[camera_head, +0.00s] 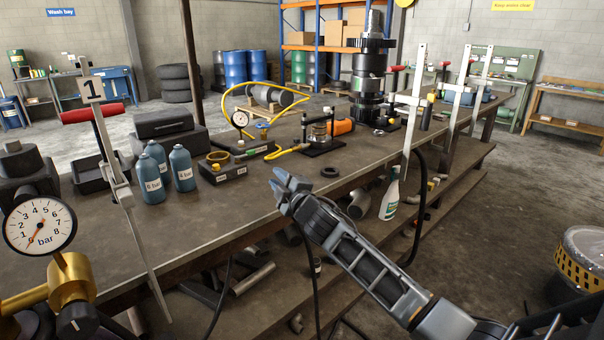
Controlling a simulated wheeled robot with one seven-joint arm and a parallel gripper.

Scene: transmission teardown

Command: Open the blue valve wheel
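A small blue valve wheel (263,126) sits on a brass fitting on a dark block at the middle of the bench, just right of a white round gauge (240,119). It is small in the picture, and how far it is turned cannot be told. My gripper (276,182) is in front of the bench's near edge, nearer to me than the wheel and apart from it. Its two fingers show a gap at the tips and hold nothing.
The workbench (225,222) carries blue bottles (181,168), a black block with a brass ring (221,166), a yellow hose (287,150) and a geared stack (370,80). Upright clamps (412,110) stand along the near edge. A large gauge (40,226) is at the left front.

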